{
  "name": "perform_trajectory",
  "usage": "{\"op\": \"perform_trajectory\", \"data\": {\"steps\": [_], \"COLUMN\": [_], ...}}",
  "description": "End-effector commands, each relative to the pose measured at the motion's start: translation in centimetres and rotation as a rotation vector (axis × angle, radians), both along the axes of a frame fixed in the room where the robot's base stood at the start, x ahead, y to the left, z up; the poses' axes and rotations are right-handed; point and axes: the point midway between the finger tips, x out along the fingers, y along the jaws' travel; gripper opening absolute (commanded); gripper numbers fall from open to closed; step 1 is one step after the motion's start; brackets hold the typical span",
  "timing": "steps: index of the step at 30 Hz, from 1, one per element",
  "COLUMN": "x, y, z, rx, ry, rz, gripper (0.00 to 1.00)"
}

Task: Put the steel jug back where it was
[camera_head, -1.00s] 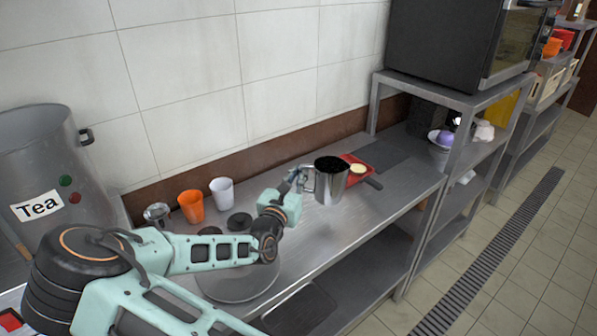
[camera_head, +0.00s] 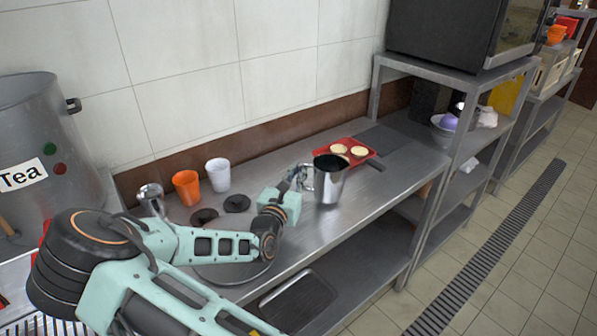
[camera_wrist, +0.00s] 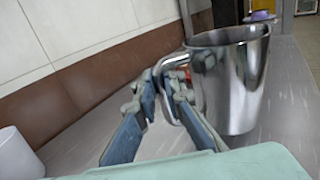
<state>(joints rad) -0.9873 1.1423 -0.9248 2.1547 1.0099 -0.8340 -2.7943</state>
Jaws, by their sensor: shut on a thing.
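The steel jug (camera_head: 329,182) is upright at the middle of the steel counter, with a dark inside showing at its top. My gripper (camera_head: 302,178) is at its left side, shut on its handle. In the wrist view the jug (camera_wrist: 232,85) is right of centre, and my gripper's fingers (camera_wrist: 164,88) close around the curved handle. The jug's base looks at or very near the counter top (camera_wrist: 110,150); I cannot tell for sure whether it touches.
A red tray (camera_head: 362,147) with round pale pieces lies just behind the jug. An orange cup (camera_head: 186,188), a white cup (camera_head: 217,175) and dark lids (camera_head: 237,203) stand to the left, near a large Tea pot (camera_head: 40,130). The counter right of the jug is clear.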

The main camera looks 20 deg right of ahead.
Motion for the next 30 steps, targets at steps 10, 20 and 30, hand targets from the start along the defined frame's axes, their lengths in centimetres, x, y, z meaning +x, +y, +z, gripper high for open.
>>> {"op": "perform_trajectory", "data": {"steps": [10,20,30], "x": [0.0,0.0,0.0], "y": [0.0,0.0,0.0], "z": [-0.2,-0.9,-1.2], "rx": [-0.001,-0.002,-0.001], "ry": [-0.002,-0.001,-0.002], "rz": [0.0,0.0,0.0], "gripper": [0.0,0.0,0.21]}}
